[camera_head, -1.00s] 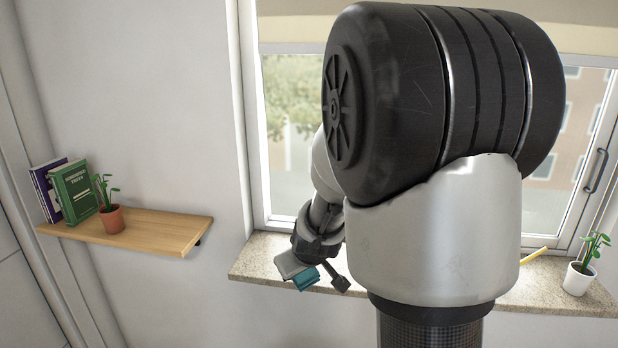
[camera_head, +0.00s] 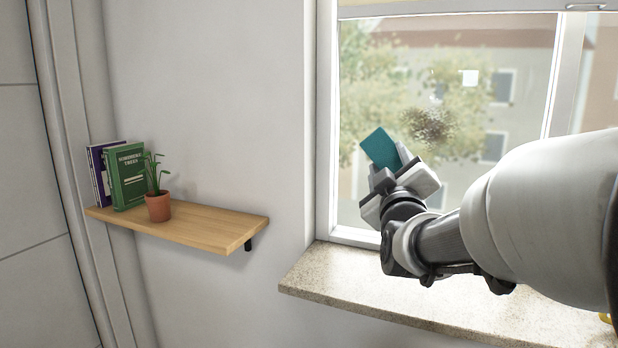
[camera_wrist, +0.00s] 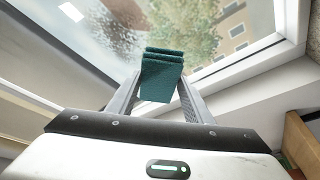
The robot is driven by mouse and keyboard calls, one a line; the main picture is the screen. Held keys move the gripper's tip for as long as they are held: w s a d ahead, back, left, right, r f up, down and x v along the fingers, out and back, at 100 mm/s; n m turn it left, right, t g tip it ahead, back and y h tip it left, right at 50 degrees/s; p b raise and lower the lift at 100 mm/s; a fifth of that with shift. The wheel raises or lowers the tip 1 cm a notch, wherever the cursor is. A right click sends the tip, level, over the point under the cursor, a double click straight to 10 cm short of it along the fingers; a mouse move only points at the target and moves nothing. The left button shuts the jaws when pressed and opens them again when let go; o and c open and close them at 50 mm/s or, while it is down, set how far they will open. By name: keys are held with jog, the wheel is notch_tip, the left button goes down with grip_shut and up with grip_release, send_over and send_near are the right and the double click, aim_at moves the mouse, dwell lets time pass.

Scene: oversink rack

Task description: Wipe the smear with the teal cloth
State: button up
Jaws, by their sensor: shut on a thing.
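The teal cloth (camera_head: 380,149) is held up in front of the window pane. It also shows in the wrist view as a folded stack (camera_wrist: 161,75) between the two fingers. My gripper (camera_head: 394,167) is shut on the cloth. The smear (camera_head: 430,126) is a brown speckled patch on the glass, just right of and a little above the cloth in the head view.
A speckled stone sill (camera_head: 340,290) runs below the window. A wooden shelf (camera_head: 215,228) with books (camera_head: 127,177) and a potted plant (camera_head: 158,205) is on the left wall. The window frame (camera_head: 328,120) edges the pane on the left. A small white square (camera_head: 468,77) shows on the pane.

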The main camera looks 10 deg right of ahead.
jog(key=shift+d+r+t+h, duration=0.25)
jog(key=shift+r+t+h, duration=0.05)
jog(key=shift+r, duration=0.5)
jog(key=shift+w+d+r, duration=0.15)
jog(key=w+d, duration=0.2)
jog(key=w, duration=0.1)
jog(key=w+d+p, duration=0.1)
jog(key=shift+w, duration=0.15)
jog(key=shift+w+d+b, duration=0.4)
jog(key=shift+w+d, duration=0.15)
jog(key=shift+w, duration=0.25)
